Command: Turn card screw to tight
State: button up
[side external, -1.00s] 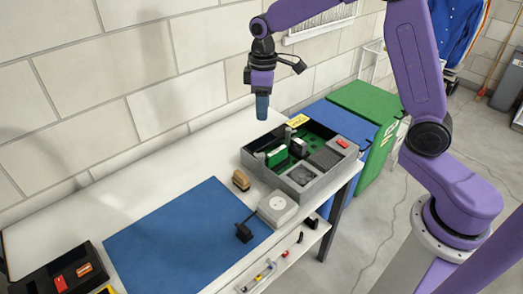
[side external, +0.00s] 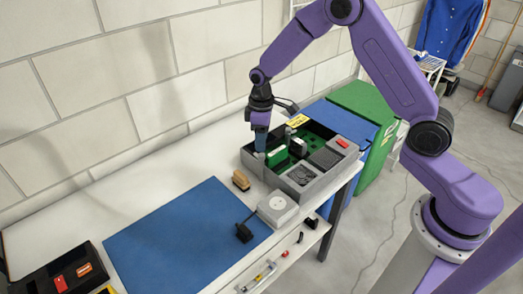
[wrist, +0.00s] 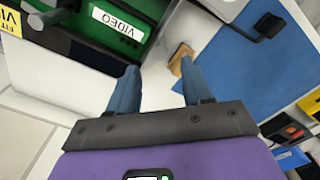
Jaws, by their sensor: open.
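The open grey case (side external: 252,168) stands at the right end of the table, with a green card (side external: 277,157) upright inside it. In the wrist view a green card (wrist: 115,38) with a white VIDEO label lies just beyond my fingers. My gripper (side external: 260,146) is pointed down at the case's back left corner, beside the green card; its fingers (wrist: 158,68) are apart in the wrist view, with nothing clearly held between them. I cannot make out the card screw or which way it is turned; the gripper may hide it in the side view.
A tan-topped brush or block (side external: 241,180) and a white box (side external: 277,208) with a cabled black piece (side external: 244,232) stand left of the case. A blue mat (side external: 180,235) covers the table's middle. The wall runs close behind.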

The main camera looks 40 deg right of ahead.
aim_at(262, 155)
jog(key=shift+f, duration=2.65)
grip_shut()
